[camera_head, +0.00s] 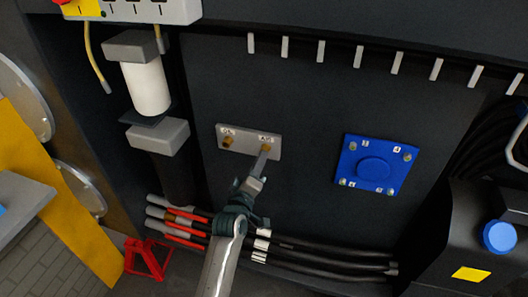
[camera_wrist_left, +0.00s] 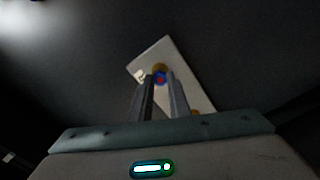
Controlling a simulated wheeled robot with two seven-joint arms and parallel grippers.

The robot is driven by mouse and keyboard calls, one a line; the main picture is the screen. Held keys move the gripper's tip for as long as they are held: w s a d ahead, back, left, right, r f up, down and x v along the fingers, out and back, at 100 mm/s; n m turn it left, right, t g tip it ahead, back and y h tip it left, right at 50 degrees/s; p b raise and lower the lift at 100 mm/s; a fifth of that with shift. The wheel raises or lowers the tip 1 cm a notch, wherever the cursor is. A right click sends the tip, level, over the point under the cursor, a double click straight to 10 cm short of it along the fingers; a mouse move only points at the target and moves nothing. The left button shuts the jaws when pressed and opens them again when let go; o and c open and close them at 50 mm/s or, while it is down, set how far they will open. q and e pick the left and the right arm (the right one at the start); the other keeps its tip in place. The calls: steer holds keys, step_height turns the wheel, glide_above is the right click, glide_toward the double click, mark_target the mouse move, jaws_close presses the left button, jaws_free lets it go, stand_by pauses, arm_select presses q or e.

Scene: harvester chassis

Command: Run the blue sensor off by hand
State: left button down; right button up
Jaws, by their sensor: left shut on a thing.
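A light grey plate (camera_head: 248,142) with two brass fittings is fixed to the dark chassis wall. The left fitting (camera_head: 228,142) is free of my gripper. My left gripper (camera_head: 264,157) reaches up from below to the right fitting (camera_head: 266,147). In the left wrist view its fingers (camera_wrist_left: 160,84) are shut on the small blue sensor (camera_wrist_left: 160,78), which has a bit of red on it. The sensor lies in front of a brass ring (camera_wrist_left: 159,68) on the plate (camera_wrist_left: 175,62). The fingers hide part of it, so I cannot tell how deep it sits.
A blue square cover (camera_head: 374,169) with corner bolts is to the right. Black hoses with red sleeves (camera_head: 182,232) run below the plate. A white filter (camera_head: 147,88) hangs at the upper left. A black box with a blue cap (camera_head: 499,237) stands at the right.

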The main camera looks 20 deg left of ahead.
arm_select(q)
steer(key=n+p, duration=0.1)
steer(key=n, duration=0.3)
steer(key=shift+f+n, duration=0.1)
steer(key=shift+n, duration=0.3)
steer(key=c, duration=1.6)
jaws_free()
steer(key=shift+s, duration=0.1)
steer(key=shift+c, duration=1.1)
steer(key=shift+s+p, duration=0.65)
steer(key=shift+s, duration=0.5)
